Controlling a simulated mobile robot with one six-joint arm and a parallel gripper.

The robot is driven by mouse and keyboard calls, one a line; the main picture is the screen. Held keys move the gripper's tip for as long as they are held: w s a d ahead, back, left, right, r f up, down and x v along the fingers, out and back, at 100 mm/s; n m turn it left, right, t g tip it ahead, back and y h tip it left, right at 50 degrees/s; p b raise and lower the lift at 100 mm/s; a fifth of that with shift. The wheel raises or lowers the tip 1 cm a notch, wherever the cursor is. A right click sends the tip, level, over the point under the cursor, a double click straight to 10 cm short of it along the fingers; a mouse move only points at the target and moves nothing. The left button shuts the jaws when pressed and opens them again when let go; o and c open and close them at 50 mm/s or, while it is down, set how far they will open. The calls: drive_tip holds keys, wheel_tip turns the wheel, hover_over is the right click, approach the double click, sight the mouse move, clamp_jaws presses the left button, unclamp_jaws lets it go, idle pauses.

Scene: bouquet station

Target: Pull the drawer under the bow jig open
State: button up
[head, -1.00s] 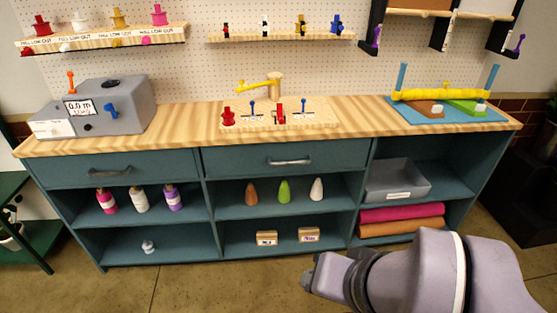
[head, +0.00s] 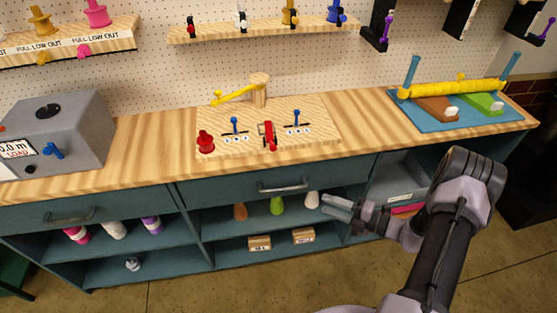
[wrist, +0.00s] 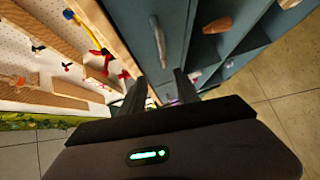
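The middle drawer (head: 230,187) is a teal front with a grey bar handle (head: 282,187), directly under the counter, and it looks shut. Above it sits a wooden board with red and blue pegs and a post with a yellow arm (head: 265,130), which looks like the bow jig. My gripper (head: 328,205) is to the right of and a little below the handle in the head view, apart from it. In the wrist view the handle (wrist: 158,42) lies beyond my fingers. My gripper (wrist: 160,88) is open, with nothing visible between the fingers.
A second drawer (head: 30,219) with a handle is at left, under a grey machine (head: 60,135). Open shelves below hold bottles, cones (head: 277,206) and small boxes (head: 259,243). A blue mat (head: 455,112) with a yellow roll lies at right. The floor in front is clear.

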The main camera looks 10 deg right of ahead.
sight(285, 188)
drive_tip(key=shift+m+t, duration=0.3)
drive_tip(key=shift+m, duration=0.2)
drive_tip(key=b+x, duration=0.1)
drive_tip(key=x, duration=0.4)
drive_tip(key=f+b+x, duration=0.1)
drive_tip(key=b+x, duration=0.1)
drive_tip(key=x, duration=0.4)
drive_tip(key=b+x, duration=0.1)
drive_tip(key=x, duration=0.5)
drive_tip(key=shift+d+f+b, duration=0.1)
drive_tip(key=shift+f+b, duration=0.15)
drive_tip(key=shift+b, duration=0.05)
clamp_jaws()
